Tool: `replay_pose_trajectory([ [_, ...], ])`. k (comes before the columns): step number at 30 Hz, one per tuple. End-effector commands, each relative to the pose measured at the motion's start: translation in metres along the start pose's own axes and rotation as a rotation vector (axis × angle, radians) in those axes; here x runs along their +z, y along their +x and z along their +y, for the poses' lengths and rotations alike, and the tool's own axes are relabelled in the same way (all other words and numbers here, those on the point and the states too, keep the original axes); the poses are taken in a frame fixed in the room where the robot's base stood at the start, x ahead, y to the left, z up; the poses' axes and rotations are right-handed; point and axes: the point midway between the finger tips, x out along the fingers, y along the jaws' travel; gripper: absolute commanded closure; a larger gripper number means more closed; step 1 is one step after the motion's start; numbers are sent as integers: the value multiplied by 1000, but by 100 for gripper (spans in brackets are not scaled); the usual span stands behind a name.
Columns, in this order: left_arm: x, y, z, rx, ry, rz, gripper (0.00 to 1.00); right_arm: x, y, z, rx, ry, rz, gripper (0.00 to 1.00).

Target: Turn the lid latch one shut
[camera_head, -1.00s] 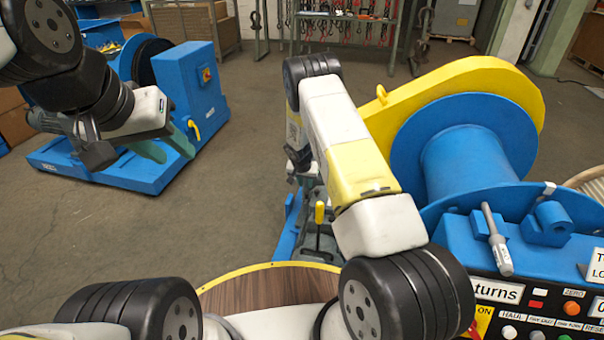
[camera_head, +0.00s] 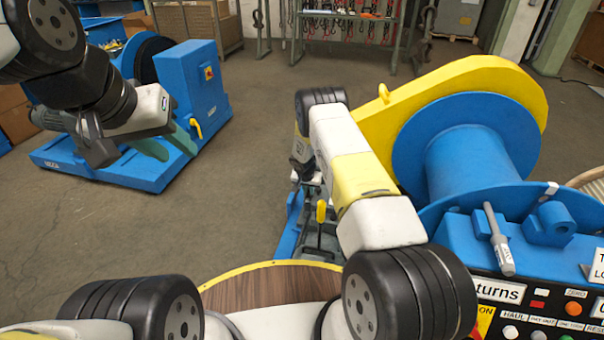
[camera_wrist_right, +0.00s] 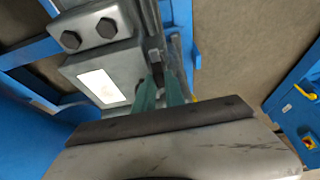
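A dark upright piece (camera_wrist_right: 157,72), possibly the lid latch, stands beside the grey metal housing (camera_wrist_right: 95,75) in the right wrist view. My right gripper (camera_wrist_right: 160,90) has its two green fingers on either side of this piece, close to it. A narrow gap shows between the fingers, but I cannot tell whether they grip the piece. In the head view my right arm hides that gripper's fingers and the latch. My left gripper (camera_head: 168,147) is open and empty, with its green fingers apart, in front of the blue machine at the left.
The yellow chain guard (camera_head: 440,85) and blue drum (camera_head: 465,160) stand right of my right arm. A control panel (camera_head: 540,310) is at lower right. The floor between the machines is clear.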

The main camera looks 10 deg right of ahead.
Motion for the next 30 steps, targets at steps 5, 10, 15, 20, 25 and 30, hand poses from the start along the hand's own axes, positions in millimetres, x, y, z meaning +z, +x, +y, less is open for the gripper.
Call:
replay_pose_trajectory([
  [5,0,0,0,0,0,0,64,0,0,0,-1,0,0,100],
  [10,0,0,0,0,0,0,64,0,0,0,-5,-12,0,100],
  [15,0,0,0,0,0,0,64,0,0,1,-26,-60,-1,100],
  [20,0,0,0,0,0,0,64,0,0,2,-65,-151,-1,100],
  [25,0,0,0,0,0,0,64,-1,0,2,-122,-286,-1,100],
  [30,0,0,0,0,0,0,64,-1,0,2,-185,-434,-1,100],
])
